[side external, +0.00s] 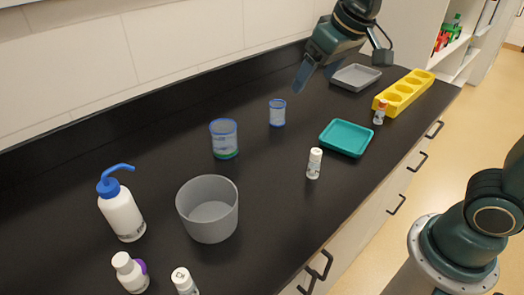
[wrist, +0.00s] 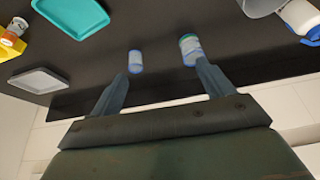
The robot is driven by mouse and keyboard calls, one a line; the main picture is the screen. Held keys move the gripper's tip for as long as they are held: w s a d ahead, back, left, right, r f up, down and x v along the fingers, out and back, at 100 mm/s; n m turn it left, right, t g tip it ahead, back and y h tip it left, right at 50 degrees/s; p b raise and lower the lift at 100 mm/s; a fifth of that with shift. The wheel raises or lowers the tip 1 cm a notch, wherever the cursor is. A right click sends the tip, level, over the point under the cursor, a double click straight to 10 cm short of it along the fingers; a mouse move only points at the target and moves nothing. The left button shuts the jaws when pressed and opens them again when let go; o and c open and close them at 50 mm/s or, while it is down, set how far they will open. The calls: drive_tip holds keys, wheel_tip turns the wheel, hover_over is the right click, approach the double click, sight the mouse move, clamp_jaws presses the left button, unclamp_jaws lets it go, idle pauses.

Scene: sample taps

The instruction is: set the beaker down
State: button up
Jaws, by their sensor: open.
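Two clear blue-rimmed beakers stand upright on the black bench. The larger beaker (side external: 224,138) has a green layer at its bottom, and the smaller beaker (side external: 277,115) stands behind it to the right. I cannot tell which one the task means. My gripper (side external: 311,81) is open and empty, above the bench to the right of the smaller beaker. In the wrist view, which is upside down, the larger beaker (wrist: 190,49) and smaller beaker (wrist: 135,61) show beyond the spread fingers of my gripper (wrist: 163,68), apart from them.
A teal tray (side external: 346,138), a grey tray (side external: 355,78) and a yellow rack (side external: 404,92) lie to the right. A white bottle (side external: 314,163) stands near the front edge. A grey tub (side external: 208,209) and a blue-capped wash bottle (side external: 121,213) are at left. Bench around the beakers is clear.

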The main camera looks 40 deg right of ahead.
drive_tip(key=s+d+f, duration=0.1)
drive_tip(key=s+d, duration=0.1)
drive_tip(key=s, duration=0.6)
drive_tip(key=s+d+f, duration=0.1)
drive_tip(key=s+d, duration=0.1)
drive_tip(key=s, duration=0.7)
drive_tip(key=shift+s+f+t, duration=0.2)
drive_tip(key=shift+t, duration=0.1)
